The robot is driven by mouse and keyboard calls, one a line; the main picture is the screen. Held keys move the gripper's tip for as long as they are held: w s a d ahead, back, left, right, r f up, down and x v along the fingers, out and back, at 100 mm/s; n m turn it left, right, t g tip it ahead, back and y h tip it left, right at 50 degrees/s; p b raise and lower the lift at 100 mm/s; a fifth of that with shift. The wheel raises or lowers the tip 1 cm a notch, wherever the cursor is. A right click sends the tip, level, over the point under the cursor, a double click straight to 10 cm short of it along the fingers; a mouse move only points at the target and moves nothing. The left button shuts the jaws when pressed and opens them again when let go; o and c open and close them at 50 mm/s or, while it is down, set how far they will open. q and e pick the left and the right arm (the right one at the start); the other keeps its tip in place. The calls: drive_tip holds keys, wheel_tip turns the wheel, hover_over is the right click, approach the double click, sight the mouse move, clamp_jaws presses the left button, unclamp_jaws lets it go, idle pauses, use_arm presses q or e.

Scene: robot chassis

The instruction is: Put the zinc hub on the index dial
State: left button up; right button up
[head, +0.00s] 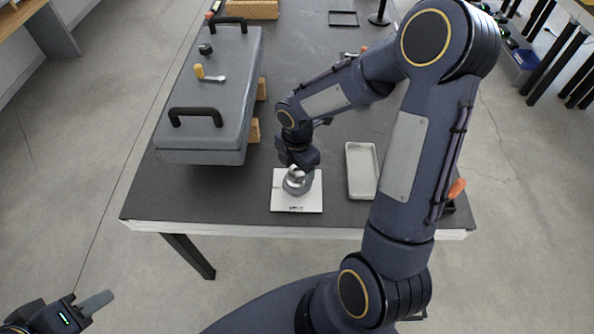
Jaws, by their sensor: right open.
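A white square plate (309,199) with small dark markings along its front edge lies near the front edge of the table; I take it to be the index dial. A rounded grey metal piece (295,183), apparently the zinc hub, is on or just above the plate, below my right gripper. My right gripper (296,176) points down over it and is open; its fingers are small here and partly hidden, and I cannot tell if they touch the piece. My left gripper (97,303) is low at the far left, away from the table, its opening unclear.
The dark table (240,200) holds a large grey case (205,135) with black handles at left, propped by wooden blocks (253,130). A pale empty tray (362,171) lies right of the plate. A black frame (343,18) lies at the back.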

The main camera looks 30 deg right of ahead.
sight(297, 171)
wheel_tip(297, 171, up, 10)
drive_tip(key=s+a+r+m+t+y, duration=0.2)
drive_tip(key=s+r+m, duration=0.1)
drive_tip(key=s+m, duration=0.5)
drive_tip(key=s+a+r+m+t+y, duration=0.1)
drive_tip(key=s+a+r+m+t, duration=0.1)
drive_tip(key=s+m, duration=0.7)
drive_tip(key=shift+a+r+m+t+y, duration=0.15)
drive_tip(key=shift+r+m+t+y, duration=0.5)
drive_tip(key=shift+m, duration=2.05)
drive_tip(key=shift+r+h, duration=0.25)
drive_tip(key=shift+r, duration=0.05)
